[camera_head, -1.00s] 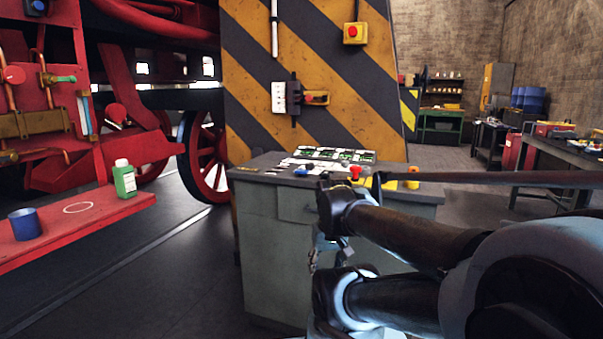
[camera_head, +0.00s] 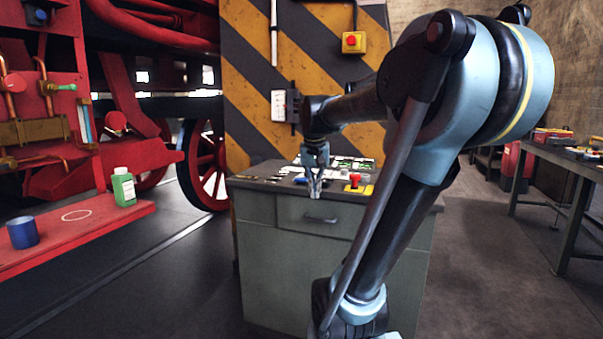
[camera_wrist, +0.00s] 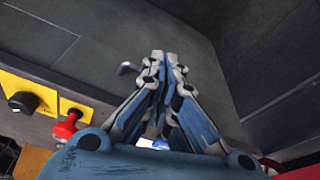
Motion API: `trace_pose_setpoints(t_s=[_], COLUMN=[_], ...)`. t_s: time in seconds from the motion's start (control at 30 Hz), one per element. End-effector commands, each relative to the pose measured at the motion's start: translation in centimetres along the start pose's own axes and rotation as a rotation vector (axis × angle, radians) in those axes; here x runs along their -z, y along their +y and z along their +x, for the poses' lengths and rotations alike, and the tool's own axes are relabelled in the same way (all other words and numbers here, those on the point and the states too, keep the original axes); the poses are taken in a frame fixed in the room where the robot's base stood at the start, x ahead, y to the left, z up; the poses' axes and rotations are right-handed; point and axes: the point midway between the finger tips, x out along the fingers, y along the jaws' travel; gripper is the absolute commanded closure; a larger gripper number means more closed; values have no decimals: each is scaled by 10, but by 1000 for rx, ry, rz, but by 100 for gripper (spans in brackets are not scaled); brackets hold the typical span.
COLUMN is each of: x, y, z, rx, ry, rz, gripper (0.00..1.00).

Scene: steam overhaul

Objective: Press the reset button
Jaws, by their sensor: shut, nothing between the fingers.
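A grey cabinet (camera_head: 290,265) carries a console on its top. A red mushroom button (camera_head: 354,178) on a yellow plate and a blue part (camera_head: 303,181) are on that top; no reset label is readable. My gripper (camera_head: 315,195) is shut and empty, pointing down by the cabinet's front top edge, left of the red button. In the wrist view, my fingertips (camera_wrist: 165,60) lie together near the drawer handle (camera_wrist: 128,68). The red button (camera_wrist: 67,126) is left of my fingers, beside a black knob (camera_wrist: 22,102) on yellow. A blue part (camera_wrist: 160,143) shows partly between my finger links.
A striped panel (camera_head: 250,90) stands behind the cabinet, with a red button in a yellow box (camera_head: 354,42). At left, a red ledge (camera_head: 70,235) holds a green bottle (camera_head: 124,188) and a blue cup (camera_head: 22,229). A workbench (camera_head: 570,160) stands at right.

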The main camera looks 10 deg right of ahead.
Motion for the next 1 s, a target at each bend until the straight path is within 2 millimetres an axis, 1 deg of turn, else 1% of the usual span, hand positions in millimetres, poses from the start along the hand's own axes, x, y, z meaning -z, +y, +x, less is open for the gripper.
trace_pose_setpoints(t_s=[0.03, 0.3, 0.5, 0.7, 0.83, 0.9, 1.0], x=[15, 88, 140, 191, 217, 227, 237], y=[-4, -21, -35, -50, -58, -62, -65], z=[-8, -39, -57, -70, -76, -77, -79], rx=[-3, -21, -34, -44, -50, -52, -54], ry=[2, 16, 28, 41, 48, 51, 54], rz=[11, 91, 150, 207, 237, 250, 262], gripper=[100, 100, 100, 100, 100, 100, 100])
